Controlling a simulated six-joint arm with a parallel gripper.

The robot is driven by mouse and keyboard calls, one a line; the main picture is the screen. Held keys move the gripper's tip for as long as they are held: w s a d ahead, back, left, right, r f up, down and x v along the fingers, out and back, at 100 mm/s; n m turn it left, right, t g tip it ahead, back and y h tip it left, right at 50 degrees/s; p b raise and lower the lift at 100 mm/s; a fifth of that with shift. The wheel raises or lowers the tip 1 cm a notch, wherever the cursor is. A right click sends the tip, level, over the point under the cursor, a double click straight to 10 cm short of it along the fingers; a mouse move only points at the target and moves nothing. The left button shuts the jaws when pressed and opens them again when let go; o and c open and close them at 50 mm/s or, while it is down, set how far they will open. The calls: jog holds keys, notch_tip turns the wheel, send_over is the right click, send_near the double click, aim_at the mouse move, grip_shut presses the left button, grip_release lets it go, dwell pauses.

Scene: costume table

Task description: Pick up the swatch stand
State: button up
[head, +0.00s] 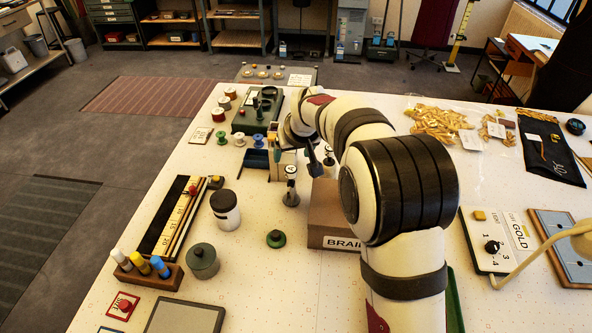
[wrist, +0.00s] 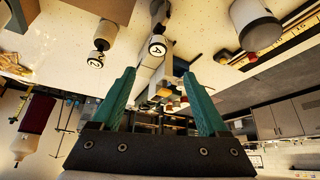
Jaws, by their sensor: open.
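My gripper (wrist: 158,74) is open in the wrist view, its two teal fingers apart with nothing held between them. In the head view my gripper (head: 306,152) is partly hidden by my arm, above the middle of the table. Two small stands with round marked faces show beyond the fingers in the upside-down wrist view: one (wrist: 157,47) almost in line with the gap, the other (wrist: 96,58) to its left. In the head view a grey stand with a round marked top (head: 291,186) stands upright near my gripper, apart from it. I cannot tell which object is the swatch stand.
A cardboard box marked BRAID (head: 336,222) stands close to the right, under my arm. A white jar with a dark lid (head: 225,210) and a green pot (head: 203,261) stand left. Spools (head: 222,137) crowd the back. Bare table lies around the green knob (head: 276,239).

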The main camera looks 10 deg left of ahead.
aim_at(291, 169)
jog(key=x, duration=0.7)
jog(key=d+x, duration=0.1)
jog(key=x, duration=0.2)
jog(key=shift+s+a+f, duration=0.1)
jog(key=shift+s+f, duration=0.15)
jog(key=shift+f, duration=0.45)
grip_shut()
jog(key=shift+r, duration=0.1)
